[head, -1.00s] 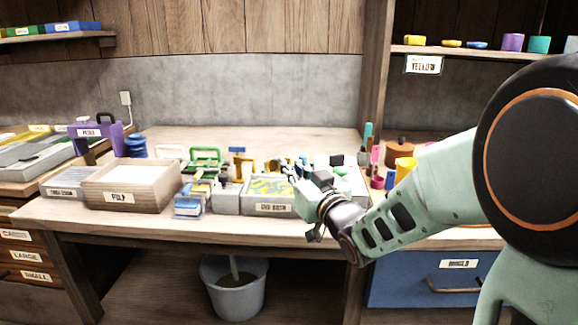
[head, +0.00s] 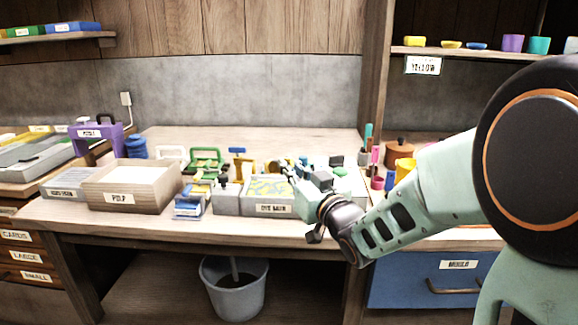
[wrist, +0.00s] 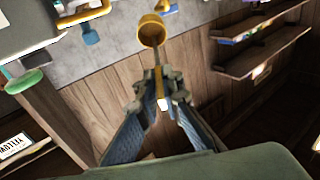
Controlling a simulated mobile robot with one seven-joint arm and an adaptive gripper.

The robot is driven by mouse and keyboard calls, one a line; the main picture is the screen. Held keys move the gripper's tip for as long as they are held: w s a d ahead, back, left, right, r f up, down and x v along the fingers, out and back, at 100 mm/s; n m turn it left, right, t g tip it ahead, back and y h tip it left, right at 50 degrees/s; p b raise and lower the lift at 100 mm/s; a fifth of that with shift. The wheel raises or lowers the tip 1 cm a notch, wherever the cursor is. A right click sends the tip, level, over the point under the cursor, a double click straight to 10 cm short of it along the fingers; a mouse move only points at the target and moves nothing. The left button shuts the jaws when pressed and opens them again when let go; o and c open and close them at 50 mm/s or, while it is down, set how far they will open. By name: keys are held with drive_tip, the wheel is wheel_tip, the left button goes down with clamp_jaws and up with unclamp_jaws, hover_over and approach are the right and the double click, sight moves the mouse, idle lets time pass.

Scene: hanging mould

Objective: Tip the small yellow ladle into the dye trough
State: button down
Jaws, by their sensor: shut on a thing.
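My gripper (wrist: 157,82) is shut on the handle of the small yellow ladle (wrist: 151,30) in the wrist view. The ladle's round cup is beyond the fingertips, with part of its mouth showing; I cannot see what is in it. In the head view my gripper (head: 290,170) is over the right part of the dye trough (head: 268,209), a grey box with a label on its front. Yellow and blue swirls show inside the trough. The ladle is too small and cluttered to pick out surely in the head view.
A wooden pulp box (head: 120,198) stands to the left on the bench. Blue blocks (head: 188,207) and a green-handled frame (head: 206,158) sit left of the trough. Pots and sticks crowd the right. A grey bucket (head: 235,290) stands below.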

drive_tip(key=shift+r+g+p, duration=0.3)
drive_tip(key=shift+r+p, duration=0.2)
drive_tip(key=shift+p, duration=0.6)
drive_tip(key=shift+h+p, duration=0.3)
drive_tip(key=shift+p, duration=0.75)
drive_tip(key=g+p, duration=0.1)
drive_tip(key=p, duration=0.3)
drive_tip(key=g+h+p, duration=0.1)
drive_tip(key=g+p, duration=0.1)
drive_tip(key=p, duration=0.3)
drive_tip(key=shift+r, duration=0.4)
drive_tip(key=shift+h+p, duration=0.3)
drive_tip(key=shift+p, duration=0.35)
drive_tip(key=shift+f, duration=0.25)
drive_tip(key=shift+r+g, duration=0.1)
drive_tip(key=shift+g, duration=0.2)
drive_tip(key=p, duration=0.2)
drive_tip(key=shift+r+p, duration=0.3)
drive_tip(key=shift+r+g+h+p, duration=0.1)
drive_tip(key=shift+g+h+p, duration=0.3)
drive_tip(key=shift+p, duration=0.6)
drive_tip(key=g+p, duration=0.1)
drive_tip(key=p, duration=0.3)
drive_tip(key=shift+r, duration=0.15)
